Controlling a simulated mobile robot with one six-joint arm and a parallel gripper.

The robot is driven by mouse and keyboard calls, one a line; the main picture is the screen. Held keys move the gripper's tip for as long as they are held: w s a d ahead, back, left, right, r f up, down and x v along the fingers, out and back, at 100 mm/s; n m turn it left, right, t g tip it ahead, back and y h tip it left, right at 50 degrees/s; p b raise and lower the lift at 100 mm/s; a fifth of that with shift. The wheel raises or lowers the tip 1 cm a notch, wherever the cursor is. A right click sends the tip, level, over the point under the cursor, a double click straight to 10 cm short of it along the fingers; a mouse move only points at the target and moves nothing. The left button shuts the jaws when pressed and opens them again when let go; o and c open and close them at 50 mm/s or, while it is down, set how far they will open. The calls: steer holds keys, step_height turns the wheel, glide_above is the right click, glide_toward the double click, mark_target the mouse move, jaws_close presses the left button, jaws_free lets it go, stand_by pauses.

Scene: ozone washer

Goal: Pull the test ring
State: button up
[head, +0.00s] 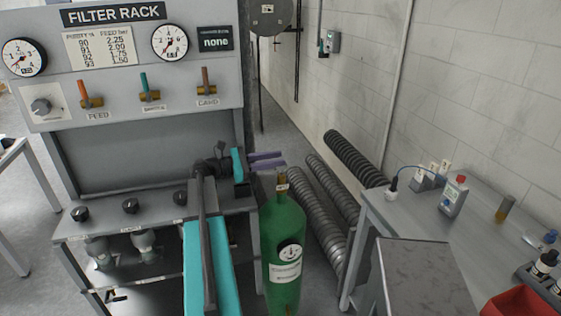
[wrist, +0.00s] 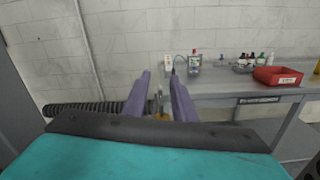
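My gripper (head: 277,159) has two purple fingers and reaches to the right, just above the top of a green gas cylinder (head: 284,240). The cylinder has a brass neck (head: 281,180) with a small tag. In the wrist view my gripper (wrist: 160,80) is open, its fingers apart. A thin pale metallic piece (wrist: 158,97) and a brass-coloured part (wrist: 161,116) show between the fingers. I cannot tell whether either touches a finger. I cannot make out the test ring for sure in either view.
The filter rack (head: 112,15) with gauges and coloured levers stands at left, close to my arm. A grey bench (head: 420,225) with bottles and a red bin (head: 520,303) stands at right. Ribbed hoses (head: 320,210) lie along the wall behind the cylinder.

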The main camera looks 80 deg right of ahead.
steer(key=b+v, duration=0.3)
steer(key=v, duration=0.7)
steer(key=shift+w+a, duration=0.2)
steer(key=shift+w, duration=0.15)
steer(key=shift+w+r, duration=0.1)
